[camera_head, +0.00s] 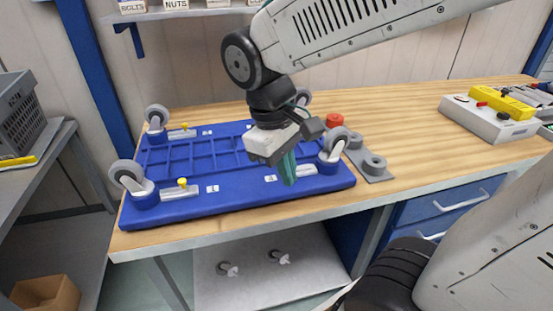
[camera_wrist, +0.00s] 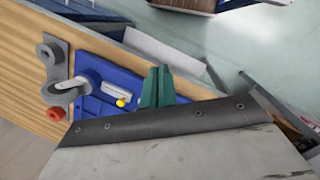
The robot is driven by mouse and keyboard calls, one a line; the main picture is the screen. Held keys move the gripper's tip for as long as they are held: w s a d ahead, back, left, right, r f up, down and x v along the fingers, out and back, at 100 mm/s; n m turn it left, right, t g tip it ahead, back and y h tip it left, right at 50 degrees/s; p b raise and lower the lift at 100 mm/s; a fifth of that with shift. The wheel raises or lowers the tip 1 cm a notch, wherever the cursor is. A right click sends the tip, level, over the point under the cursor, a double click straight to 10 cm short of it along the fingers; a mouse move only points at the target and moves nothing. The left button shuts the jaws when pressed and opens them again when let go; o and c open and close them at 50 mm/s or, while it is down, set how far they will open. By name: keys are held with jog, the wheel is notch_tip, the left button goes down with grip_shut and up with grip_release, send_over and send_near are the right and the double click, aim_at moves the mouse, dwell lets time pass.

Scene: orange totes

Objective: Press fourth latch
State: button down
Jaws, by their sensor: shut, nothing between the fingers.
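A blue dolly (camera_head: 235,198) lies wheels-up on the wooden table, with a grey caster at each corner. Latches with yellow knobs show at the front left (camera_head: 183,182) and back left (camera_head: 185,127). The front-right latch (camera_head: 305,171) shows as a metal bar beside a white number label (camera_head: 270,178); its knob is hidden by my fingers in the head view. In the wrist view its yellow knob (camera_wrist: 121,102) shows left of my fingers. My gripper (camera_head: 289,182) is shut and empty, green fingers pointing down over the dolly's front-right edge. I cannot tell whether it touches anything.
A grey bracket with a roller (camera_head: 374,166) and a red knob (camera_head: 335,120) are right of the dolly. A control box (camera_head: 490,120) stands at the far right. A grey crate (camera_head: 18,112) is on the left shelf.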

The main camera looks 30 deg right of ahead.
jog(key=w+a+n+h, duration=0.1)
jog(key=w+n+h, duration=0.2)
jog(key=w+n, duration=0.3)
jog(key=w+a+f+n+h, duration=0.1)
jog(key=w+a+n+h, duration=0.1)
jog(key=w+n, duration=0.4)
jog(key=w, duration=0.4)
jog(key=shift+a+f+n+t+h, duration=0.25)
jog(key=shift+f+n+t+h, duration=0.05)
jog(key=shift+h, duration=0.1)
jog(key=x, duration=1)
jog(key=shift+d+f, duration=0.1)
jog(key=shift+s+d+f, duration=0.1)
jog(key=shift+d, duration=0.5)
jog(key=shift+s+d+f, duration=0.1)
jog(key=shift+d, duration=0.5)
jog(key=shift+d+f, duration=0.15)
jog(key=shift+d, duration=0.5)
jog(key=shift+d, duration=0.1)
